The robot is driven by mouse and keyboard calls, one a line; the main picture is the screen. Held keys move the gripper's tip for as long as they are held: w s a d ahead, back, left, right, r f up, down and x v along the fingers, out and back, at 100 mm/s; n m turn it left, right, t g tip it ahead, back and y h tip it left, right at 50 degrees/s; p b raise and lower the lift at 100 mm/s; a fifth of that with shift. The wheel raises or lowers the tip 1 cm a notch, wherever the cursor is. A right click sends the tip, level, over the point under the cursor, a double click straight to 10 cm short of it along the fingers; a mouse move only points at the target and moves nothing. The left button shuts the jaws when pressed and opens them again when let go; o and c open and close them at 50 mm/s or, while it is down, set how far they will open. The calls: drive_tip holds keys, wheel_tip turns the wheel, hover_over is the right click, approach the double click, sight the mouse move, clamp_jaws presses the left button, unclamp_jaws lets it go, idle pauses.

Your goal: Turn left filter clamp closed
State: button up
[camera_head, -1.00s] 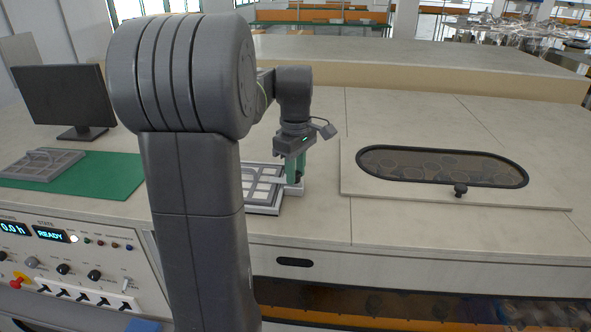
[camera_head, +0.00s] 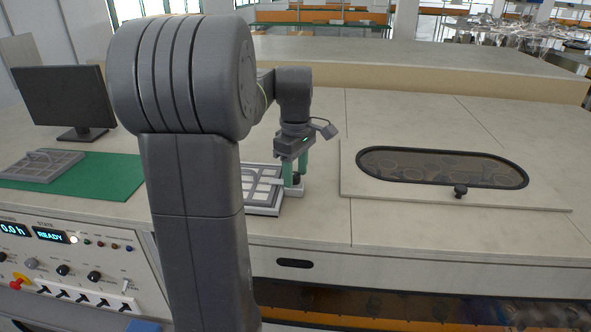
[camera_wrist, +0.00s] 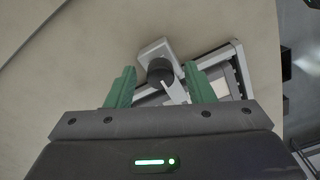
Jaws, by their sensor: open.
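The pale filter frame (camera_head: 263,207) lies on the counter, partly behind my arm in the head view. In the wrist view its grey slotted frame (camera_wrist: 240,68) shows behind the right finger. The clamp is a pale bar (camera_wrist: 153,48) with a dark round knob (camera_wrist: 160,71), at the frame's corner. My gripper (camera_head: 294,180) points down over the frame's right end. In the wrist view my gripper (camera_wrist: 160,76) is open, with one green finger on each side of the knob. I cannot tell whether the fingers touch it.
To the right, an oval dark window (camera_head: 440,167) with a black knob (camera_head: 460,190) is set in a raised panel. A monitor (camera_head: 66,97), green mat (camera_head: 110,175), grey tray (camera_head: 42,166) and control panel (camera_head: 70,260) are at left. The counter between frame and panel is clear.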

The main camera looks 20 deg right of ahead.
sight(295, 175)
drive_tip(key=shift+r, duration=0.1)
wheel_tip(295, 175, up, 14)
drive_tip(key=b, duration=0.1)
drive_tip(key=shift+f, duration=0.2)
idle(0.5)
wheel_tip(295, 175, down, 14)
drive_tip(key=shift+r+p, duration=0.1)
drive_tip(key=shift+p, duration=0.4)
